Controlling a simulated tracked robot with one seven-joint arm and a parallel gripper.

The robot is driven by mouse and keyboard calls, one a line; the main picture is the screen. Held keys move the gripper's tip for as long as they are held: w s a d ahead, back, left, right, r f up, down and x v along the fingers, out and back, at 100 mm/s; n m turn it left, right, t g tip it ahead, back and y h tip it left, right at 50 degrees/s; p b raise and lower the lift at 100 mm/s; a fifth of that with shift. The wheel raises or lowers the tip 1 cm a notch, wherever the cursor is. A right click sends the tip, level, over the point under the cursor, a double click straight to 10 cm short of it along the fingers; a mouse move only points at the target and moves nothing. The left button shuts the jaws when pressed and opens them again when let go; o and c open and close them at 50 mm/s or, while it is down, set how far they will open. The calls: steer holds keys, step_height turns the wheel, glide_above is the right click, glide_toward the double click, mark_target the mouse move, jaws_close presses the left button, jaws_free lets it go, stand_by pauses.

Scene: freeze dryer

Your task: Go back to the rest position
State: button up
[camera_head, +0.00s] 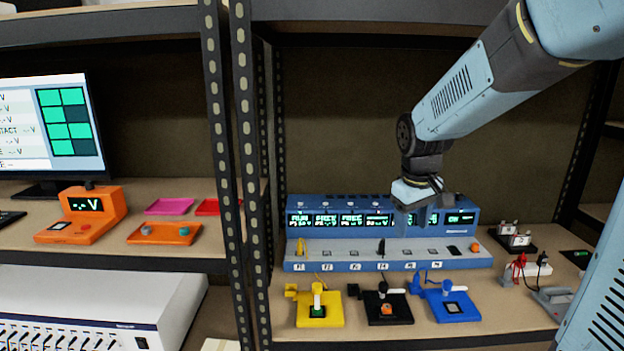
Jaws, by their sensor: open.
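My gripper (416,207) hangs at the end of my light-blue arm, pointing down. It is in front of the displays of the blue instrument (377,260) on the right shelf and hides part of them. The jaws are small in view, and I see nothing held between them. My arm comes in from the upper right, bends at a dark joint and drops to the gripper.
Yellow (331,317), black (399,313) and blue (467,304) fixtures stand before the instrument. Red and black connectors (525,270) lie to its right. A dark upright post (240,150) divides the shelves. A monitor (50,125) and orange device (85,213) stand left.

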steer(key=s+r+m+t, duration=0.1)
steer(key=s+r+m, duration=0.1)
steer(key=s, duration=0.7)
steer(key=s+d+r+m+t, duration=0.1)
steer(key=s+r, duration=0.3)
steer(key=s, duration=0.5)
steer(key=shift+d+r+m+t+y, duration=0.25)
steer(key=shift+r+m+t+y, duration=0.15)
steer(key=shift+m+t, duration=0.45)
